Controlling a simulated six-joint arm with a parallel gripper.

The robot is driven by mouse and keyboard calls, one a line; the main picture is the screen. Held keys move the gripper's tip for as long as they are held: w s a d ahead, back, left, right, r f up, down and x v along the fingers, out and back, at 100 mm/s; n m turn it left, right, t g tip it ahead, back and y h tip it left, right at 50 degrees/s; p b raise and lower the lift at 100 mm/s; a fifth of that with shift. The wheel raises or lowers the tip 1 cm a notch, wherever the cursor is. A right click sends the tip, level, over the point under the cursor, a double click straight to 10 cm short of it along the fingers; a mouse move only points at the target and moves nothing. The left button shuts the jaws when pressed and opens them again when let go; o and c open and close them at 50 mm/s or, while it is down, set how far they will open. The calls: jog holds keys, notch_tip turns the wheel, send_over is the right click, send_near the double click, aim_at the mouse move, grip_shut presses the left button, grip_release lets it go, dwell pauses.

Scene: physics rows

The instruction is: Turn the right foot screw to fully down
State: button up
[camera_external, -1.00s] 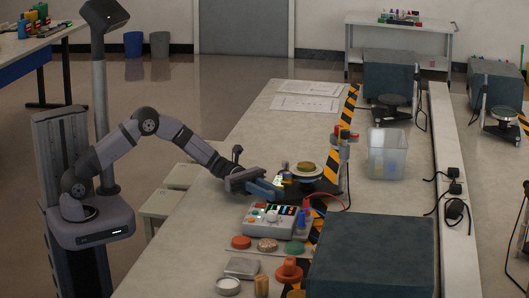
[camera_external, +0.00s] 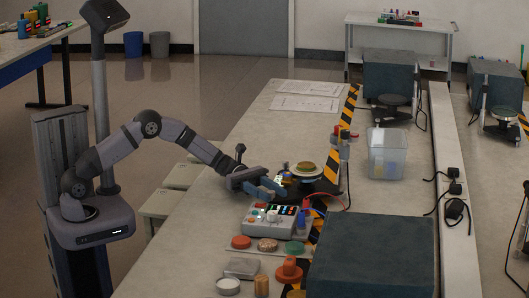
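The apparatus on feet stands on the near bench, with a round plate (camera_external: 305,169) on top and a dark base (camera_external: 328,187). My gripper (camera_external: 277,188) reaches in from the left, low over the bench, at the left side of this base. Its two blue fingers show side by side with a small gap, tips at or close to the base's near left edge. The right foot screw cannot be made out; the fingers and small parts crowd that spot. Whether the fingers touch or clasp a screw is too small to tell.
A control box (camera_external: 268,219) with buttons sits just in front of my gripper. Colored discs (camera_external: 267,244) and an orange knob-like piece (camera_external: 289,271) lie nearer. A clear bin (camera_external: 388,153) and a large dark block (camera_external: 372,255) stand right. The bench left of the papers (camera_external: 306,103) is free.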

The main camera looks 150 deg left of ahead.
jog(key=shift+s+d, duration=0.2)
jog(key=shift+s, duration=3.35)
jog(key=shift+s, duration=0.1)
jog(key=shift+c, duration=1.4)
jog(key=shift+s+f+b, duration=0.2)
jog(key=shift+s+b, duration=0.3)
jog(key=shift+s, duration=0.95)
jog(key=shift+w+a, duration=0.1)
jog(key=shift+w, duration=3.7)
jog(key=shift+c, duration=0.2)
grip_shut()
